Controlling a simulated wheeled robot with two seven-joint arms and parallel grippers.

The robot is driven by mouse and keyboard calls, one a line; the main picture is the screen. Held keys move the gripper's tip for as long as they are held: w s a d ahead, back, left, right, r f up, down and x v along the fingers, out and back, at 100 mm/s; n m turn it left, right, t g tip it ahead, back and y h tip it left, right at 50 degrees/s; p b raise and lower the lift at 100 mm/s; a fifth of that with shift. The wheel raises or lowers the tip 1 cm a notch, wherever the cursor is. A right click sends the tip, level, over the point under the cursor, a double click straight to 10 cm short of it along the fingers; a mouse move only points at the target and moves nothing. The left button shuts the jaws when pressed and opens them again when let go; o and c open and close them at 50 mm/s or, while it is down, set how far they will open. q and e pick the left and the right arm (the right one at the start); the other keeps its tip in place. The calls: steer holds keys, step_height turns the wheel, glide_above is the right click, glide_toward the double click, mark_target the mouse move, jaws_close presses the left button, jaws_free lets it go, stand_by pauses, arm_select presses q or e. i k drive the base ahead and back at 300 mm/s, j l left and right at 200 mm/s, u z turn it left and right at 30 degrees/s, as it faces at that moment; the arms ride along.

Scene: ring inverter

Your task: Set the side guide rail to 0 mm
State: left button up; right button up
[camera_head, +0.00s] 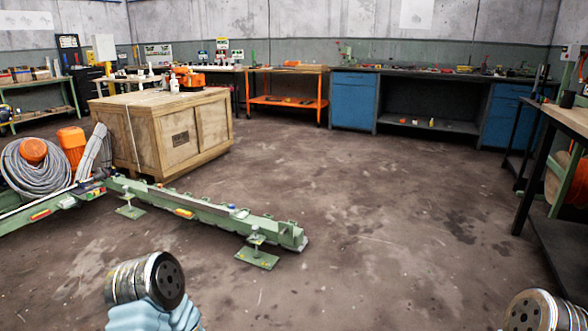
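A long green machine beam (205,208) lies low across the left of the floor, running from the left edge to the centre. It rests on green foot plates (257,257). Small orange, red and blue parts sit along it. I cannot tell which part of it is the side guide rail, and no millimetre scale is readable. Metal joints of my arms (146,279) show at the bottom left and bottom right. No gripper fingers show in the view.
A wooden crate (165,135) stands behind the beam, with an orange tool on top. A coiled grey hose (38,172) and an orange motor (72,145) are at the left. Workbenches line the back wall and right side. The middle floor is clear.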

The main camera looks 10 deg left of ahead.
mark_target(218, 211)
steer(key=i+j+u, duration=0.4)
steer(key=i+u, duration=0.45)
steer(key=i+j+u, duration=0.1)
steer(key=i+j, duration=0.3)
steer(key=i, duration=0.15)
steer(key=i+l+u, duration=0.15)
steer(key=i, duration=0.15)
steer(key=i+u, duration=0.1)
steer(key=i, duration=0.15)
